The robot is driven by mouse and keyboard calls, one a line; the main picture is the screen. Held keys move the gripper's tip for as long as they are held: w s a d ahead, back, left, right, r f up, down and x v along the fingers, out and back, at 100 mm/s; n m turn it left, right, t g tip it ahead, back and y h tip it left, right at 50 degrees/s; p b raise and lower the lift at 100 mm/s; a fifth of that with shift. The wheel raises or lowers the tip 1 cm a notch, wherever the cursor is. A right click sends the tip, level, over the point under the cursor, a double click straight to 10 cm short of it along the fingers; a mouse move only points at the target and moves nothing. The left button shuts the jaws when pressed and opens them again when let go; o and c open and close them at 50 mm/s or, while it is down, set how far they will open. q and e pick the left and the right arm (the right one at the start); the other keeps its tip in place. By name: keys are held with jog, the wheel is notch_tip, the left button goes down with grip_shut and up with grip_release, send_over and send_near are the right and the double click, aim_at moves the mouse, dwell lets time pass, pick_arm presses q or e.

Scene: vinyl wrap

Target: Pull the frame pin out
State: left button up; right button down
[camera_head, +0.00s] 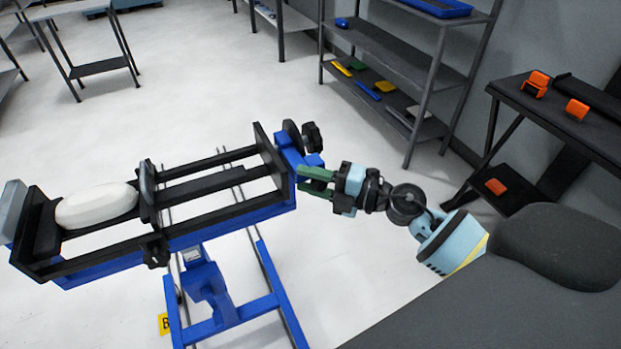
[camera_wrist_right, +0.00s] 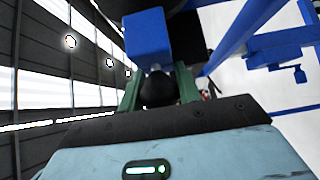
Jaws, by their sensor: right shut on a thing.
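The blue and black frame (camera_head: 225,213) stands on a blue stand at the left and middle of the head view. My right gripper (camera_head: 304,181), with green fingers, is at the frame's right end. In the right wrist view my right gripper (camera_wrist_right: 160,93) is shut on a dark rounded knob, which I take to be the frame pin (camera_wrist_right: 157,90). The knob sits right in front of a blue block (camera_wrist_right: 147,38) of the frame. The pin's shaft is hidden. My left gripper is not in view.
A white rounded roll (camera_head: 97,206) lies in the frame's left part. A black knob (camera_head: 312,137) sticks out at the frame's right corner. A grey shelf (camera_head: 400,60) stands behind, and a dark table (camera_head: 560,115) with orange items is at the right. The floor between is clear.

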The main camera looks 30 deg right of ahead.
jog(key=shift+s+a+r+p, duration=0.1)
jog(key=shift+s+p, duration=0.3)
jog(key=shift+s, duration=0.85)
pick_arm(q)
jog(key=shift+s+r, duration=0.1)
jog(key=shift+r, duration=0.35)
pick_arm(e)
jog(key=shift+f, duration=0.2)
jog(key=c, duration=1.3)
grip_release()
jog(key=o, duration=0.3)
jog(key=shift+s+r, duration=0.1)
jog(key=shift+s, duration=0.1)
jog(key=shift+s+d, duration=0.2)
jog(key=shift+d, duration=0.1)
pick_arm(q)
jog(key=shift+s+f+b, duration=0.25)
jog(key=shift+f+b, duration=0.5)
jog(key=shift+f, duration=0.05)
pick_arm(e)
send_near(316, 190)
jog(key=shift+x, duration=1)
